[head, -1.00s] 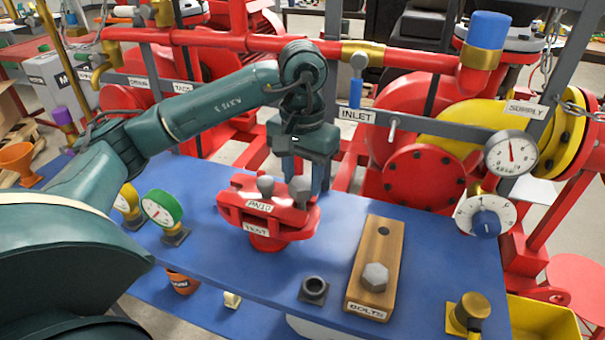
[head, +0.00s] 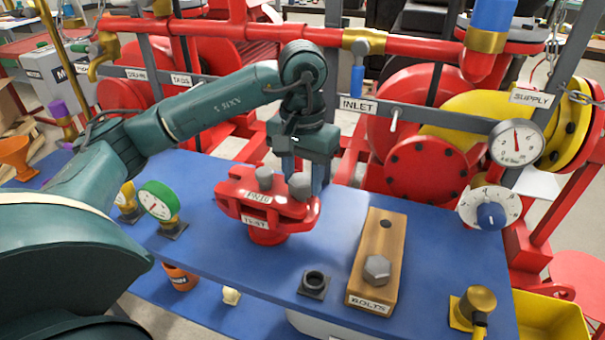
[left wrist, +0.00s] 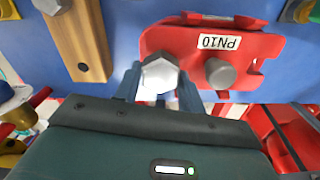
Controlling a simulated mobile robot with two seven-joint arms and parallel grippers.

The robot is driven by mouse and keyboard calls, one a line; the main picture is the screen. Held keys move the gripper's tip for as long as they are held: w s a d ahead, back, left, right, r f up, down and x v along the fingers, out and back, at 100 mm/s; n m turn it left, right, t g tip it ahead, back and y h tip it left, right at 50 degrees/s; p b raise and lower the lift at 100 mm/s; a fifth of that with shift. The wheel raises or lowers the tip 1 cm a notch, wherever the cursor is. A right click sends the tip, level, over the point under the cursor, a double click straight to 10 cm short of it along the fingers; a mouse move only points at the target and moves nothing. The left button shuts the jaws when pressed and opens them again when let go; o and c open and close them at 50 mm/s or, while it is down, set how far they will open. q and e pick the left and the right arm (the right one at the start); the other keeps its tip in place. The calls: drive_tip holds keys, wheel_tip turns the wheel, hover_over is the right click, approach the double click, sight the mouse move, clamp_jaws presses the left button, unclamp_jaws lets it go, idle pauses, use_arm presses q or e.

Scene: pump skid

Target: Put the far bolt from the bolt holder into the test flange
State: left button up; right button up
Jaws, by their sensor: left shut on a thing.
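My left gripper (head: 303,178) is shut on a grey hex-headed bolt (head: 300,185) at the right side of the red test flange (head: 240,205). In the left wrist view the bolt head (left wrist: 158,76) sits between the two fingers, over the flange's edge beside the PN10 label. Whether its shank is in a hole is hidden. A second grey round-headed piece (head: 264,178) stands in the flange to the left. The wooden bolt holder (head: 388,245) has an empty far hole and a hex bolt (head: 376,269) at its near end. My right gripper is not in view.
A dark square socket (head: 314,283) lies between flange and holder. A green-rimmed gauge (head: 158,202) stands left of the flange, and a brass fitting (head: 476,308) at the front right. Red pipework and the INLET rail run behind the blue table (head: 200,245).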

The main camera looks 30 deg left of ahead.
use_arm(q)
drive_tip(key=shift+f, duration=0.15)
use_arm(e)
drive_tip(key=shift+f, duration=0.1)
use_arm(q)
drive_tip(key=o, duration=1.1)
wheel_tip(320, 180, up, 13)
drive_tip(key=shift+r+p, duration=0.15)
drive_tip(key=shift+p, duration=0.95)
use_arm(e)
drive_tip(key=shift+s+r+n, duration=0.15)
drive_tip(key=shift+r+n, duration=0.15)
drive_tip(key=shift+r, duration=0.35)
